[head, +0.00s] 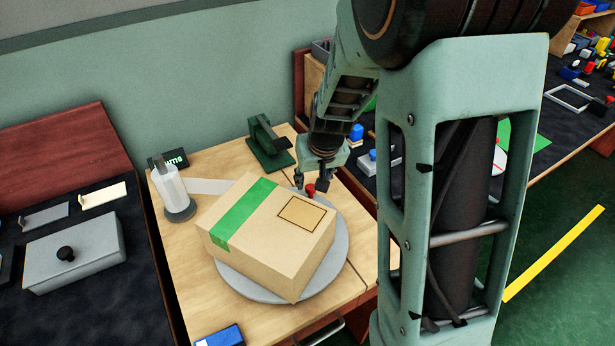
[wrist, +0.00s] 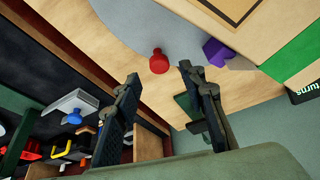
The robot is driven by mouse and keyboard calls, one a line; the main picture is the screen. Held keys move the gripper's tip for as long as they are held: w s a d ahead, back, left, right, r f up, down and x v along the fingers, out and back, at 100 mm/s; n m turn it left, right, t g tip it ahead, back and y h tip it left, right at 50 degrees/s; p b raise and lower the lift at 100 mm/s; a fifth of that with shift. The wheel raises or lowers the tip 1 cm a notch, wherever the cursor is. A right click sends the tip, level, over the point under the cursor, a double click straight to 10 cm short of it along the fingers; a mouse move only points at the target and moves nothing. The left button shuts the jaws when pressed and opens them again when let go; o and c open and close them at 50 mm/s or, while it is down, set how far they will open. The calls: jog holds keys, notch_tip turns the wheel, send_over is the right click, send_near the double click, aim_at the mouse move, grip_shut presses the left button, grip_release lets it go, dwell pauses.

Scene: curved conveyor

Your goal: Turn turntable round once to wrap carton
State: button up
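A tan carton (head: 262,235) with a green tape strip (head: 243,216) sits on a round grey turntable (head: 335,255). A red knob (head: 310,190) stands at the turntable's back edge and also shows in the wrist view (wrist: 158,61). A roll of pale wrap (head: 170,188) stands upright left of the carton, with a strip of film (head: 212,186) running to the carton. My gripper (head: 311,186) is open at the knob. In the wrist view its fingers (wrist: 159,72) are apart, with the knob just beyond their tips and a visible gap each side.
A dark green dispenser-like tool (head: 269,147) stands behind the carton, and a "returns" sign (head: 175,160) stands near the roll. A blue item (head: 220,337) lies at the bench's front edge. A purple piece (wrist: 216,51) sits beside the carton in the wrist view. A grey lidded box (head: 75,256) is on the left.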

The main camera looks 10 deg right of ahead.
aim_at(311, 187)
jog(key=shift+b+x, duration=0.3)
jog(key=shift+x, duration=2.05)
grip_shut()
